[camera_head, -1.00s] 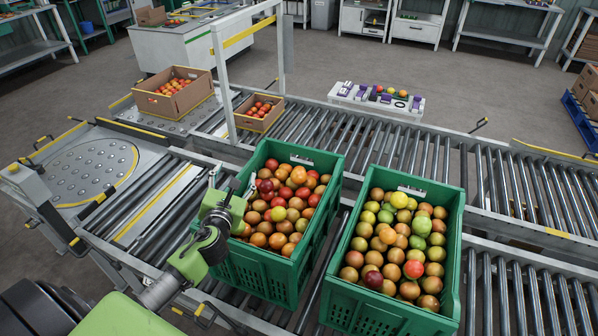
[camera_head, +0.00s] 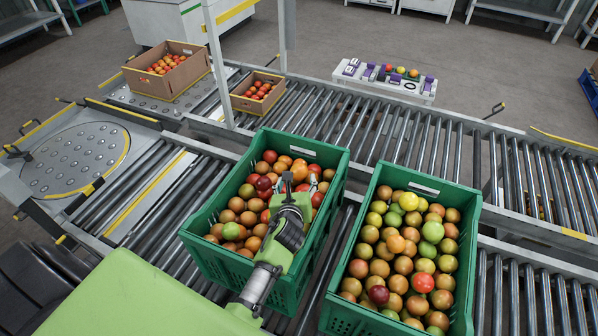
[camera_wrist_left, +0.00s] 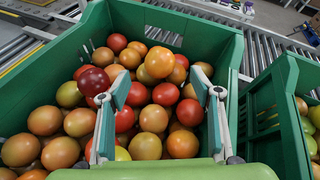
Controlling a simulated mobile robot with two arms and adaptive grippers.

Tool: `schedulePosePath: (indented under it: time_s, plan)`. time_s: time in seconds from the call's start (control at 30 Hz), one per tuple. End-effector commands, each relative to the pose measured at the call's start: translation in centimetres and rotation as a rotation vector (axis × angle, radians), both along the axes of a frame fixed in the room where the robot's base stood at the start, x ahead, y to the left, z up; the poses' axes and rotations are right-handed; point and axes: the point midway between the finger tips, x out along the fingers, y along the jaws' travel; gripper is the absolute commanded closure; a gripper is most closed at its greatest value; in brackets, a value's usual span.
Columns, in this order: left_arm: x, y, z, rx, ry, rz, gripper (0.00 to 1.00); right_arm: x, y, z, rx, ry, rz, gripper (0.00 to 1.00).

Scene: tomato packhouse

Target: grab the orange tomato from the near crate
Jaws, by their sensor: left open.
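The left green crate (camera_head: 204,216) is full of mixed red, orange and greenish tomatoes. In the left wrist view, an orange tomato (camera_wrist_left: 160,62) lies on top of the pile, toward the crate's far wall. In the head view it shows, partly covered, just beyond the gripper (camera_head: 299,171). My left gripper (camera_head: 299,183) is over this crate, pointing toward the far wall. In the left wrist view its two fingers (camera_wrist_left: 161,84) are spread apart and empty, with the orange tomato between and beyond the tips. My right gripper is not in view.
A second green crate (camera_head: 471,262) of tomatoes stands close on the right. Two cardboard boxes, a larger (camera_head: 203,81) and a smaller (camera_head: 237,102), sit behind on the conveyor. A white tray with purple items (camera_head: 428,97) is at the back. The rollers (camera_head: 400,135) behind the crates are clear.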

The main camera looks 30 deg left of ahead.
Motion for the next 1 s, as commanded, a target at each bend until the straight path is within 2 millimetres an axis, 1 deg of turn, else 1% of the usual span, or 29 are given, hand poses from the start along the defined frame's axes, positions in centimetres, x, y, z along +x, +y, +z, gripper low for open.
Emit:
schedulePosePath:
  time_s: [0.03,0.1,0.3,0.37,0.5,0.7,1.0]
  plan:
    - [0.7,0.3,-0.3,-0.001,0.000,0.001,0.42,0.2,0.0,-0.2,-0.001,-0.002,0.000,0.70]
    - [1.3,0.5,-0.6,-0.001,0.000,0.001,0.42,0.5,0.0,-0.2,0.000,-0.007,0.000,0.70]
    - [2.2,0.9,-1.1,-0.001,0.001,0.001,0.42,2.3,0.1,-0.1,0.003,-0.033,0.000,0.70]
    - [2.6,1.0,-1.3,-0.001,0.000,0.002,0.42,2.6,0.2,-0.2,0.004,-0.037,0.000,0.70]
    - [4.1,1.5,-2.4,-0.004,0.001,0.002,0.42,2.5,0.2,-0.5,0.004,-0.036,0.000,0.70]
    - [5.9,2.3,-3.3,0.000,0.000,0.000,0.42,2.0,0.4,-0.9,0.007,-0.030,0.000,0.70]
    - [6.1,2.5,-3.4,0.001,0.002,0.000,0.42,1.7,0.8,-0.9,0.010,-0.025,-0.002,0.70]
